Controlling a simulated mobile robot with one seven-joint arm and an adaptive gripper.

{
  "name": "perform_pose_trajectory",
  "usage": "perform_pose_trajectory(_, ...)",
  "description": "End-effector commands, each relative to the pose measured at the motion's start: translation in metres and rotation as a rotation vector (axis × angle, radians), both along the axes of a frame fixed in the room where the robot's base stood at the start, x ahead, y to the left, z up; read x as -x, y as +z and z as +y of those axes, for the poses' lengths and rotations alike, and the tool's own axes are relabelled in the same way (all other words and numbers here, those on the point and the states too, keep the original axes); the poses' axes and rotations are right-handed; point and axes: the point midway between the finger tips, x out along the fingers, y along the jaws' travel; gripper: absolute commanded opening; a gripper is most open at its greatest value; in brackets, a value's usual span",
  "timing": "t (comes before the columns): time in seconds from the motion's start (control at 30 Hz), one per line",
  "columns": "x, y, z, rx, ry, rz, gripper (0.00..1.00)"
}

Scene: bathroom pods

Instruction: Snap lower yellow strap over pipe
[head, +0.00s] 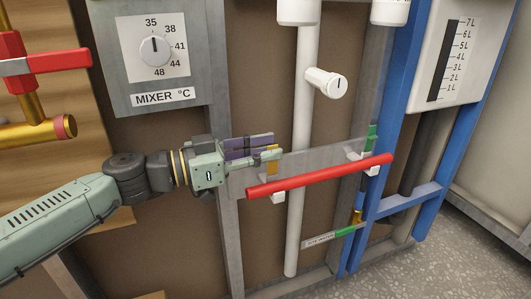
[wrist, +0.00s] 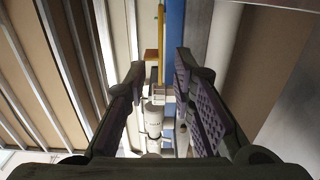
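My gripper (head: 277,147) reaches in from the left at the middle of the wall frame. In the wrist view its two purple-padded fingers (wrist: 178,95) stand apart with a gap between them. A small yellow piece (head: 272,167) shows at the fingertips in the head view, partly covered by them; I cannot tell if it is the lower yellow strap. A thin yellow strip (wrist: 161,40) stands upright beyond the fingers in the wrist view. The white vertical pipe (head: 294,235) runs just right of the fingertips, partly behind a clear panel and red bar.
A red bar (head: 320,176) on white brackets crosses in front of the pipe, below my gripper. A clear panel (head: 325,155) lies behind it. A white capped stub (head: 325,83) juts from the pipe above. Blue posts (head: 392,110) stand right; a mixer dial (head: 155,50) is upper left.

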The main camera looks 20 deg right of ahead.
Motion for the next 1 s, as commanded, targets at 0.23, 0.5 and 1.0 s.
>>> perform_pose_trajectory(0.23, -0.0002, 0.0004, -0.0046, 0.000, 0.001, 0.000, 0.23)
perform_pose_trajectory(0.5, -0.0001, 0.0003, -0.0044, 0.000, 0.001, -0.001, 0.12)
perform_pose_trajectory(1.0, 0.0000, 0.0002, -0.0043, 0.000, 0.000, 0.000, 0.00)
